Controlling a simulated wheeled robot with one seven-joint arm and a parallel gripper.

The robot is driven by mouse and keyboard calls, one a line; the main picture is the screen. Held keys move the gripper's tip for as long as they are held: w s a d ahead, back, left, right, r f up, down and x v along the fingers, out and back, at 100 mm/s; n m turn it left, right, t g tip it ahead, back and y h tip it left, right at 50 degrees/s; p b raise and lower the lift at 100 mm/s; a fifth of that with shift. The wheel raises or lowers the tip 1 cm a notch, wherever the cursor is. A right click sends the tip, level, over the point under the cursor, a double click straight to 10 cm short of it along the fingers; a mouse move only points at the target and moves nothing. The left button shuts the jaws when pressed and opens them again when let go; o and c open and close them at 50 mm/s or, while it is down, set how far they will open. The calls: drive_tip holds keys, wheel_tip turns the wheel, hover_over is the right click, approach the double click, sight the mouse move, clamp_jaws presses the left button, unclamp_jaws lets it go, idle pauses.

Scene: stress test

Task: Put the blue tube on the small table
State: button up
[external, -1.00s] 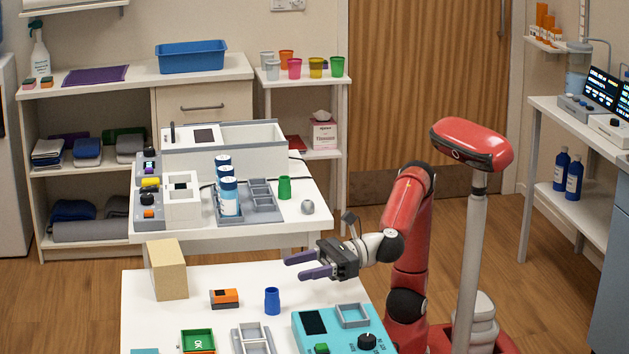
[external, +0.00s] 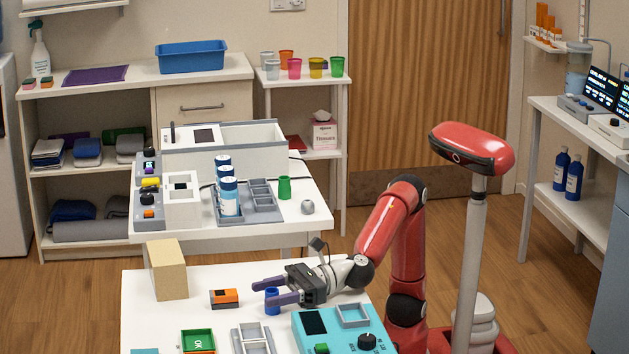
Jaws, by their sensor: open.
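The blue tube (external: 271,310) stands upright on the front white table (external: 190,318). My gripper (external: 263,292) is low over this table, pointing left, with its two dark fingers apart. One finger lies behind the tube and the other crosses in front of it, hiding its middle. I cannot tell whether either finger touches the tube. A small white table (external: 338,82) with several coloured cups on top stands at the back, right of the wooden cabinet.
An orange device (external: 224,298) lies just left of the tube. A tan block (external: 167,270) stands farther left. A teal machine (external: 340,330) and a grey rack (external: 252,336) are at the front. The middle table (external: 300,222) holds a green tube (external: 284,187).

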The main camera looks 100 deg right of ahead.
drive_tip(key=shift+c, duration=0.4)
drive_tip(key=c, duration=1)
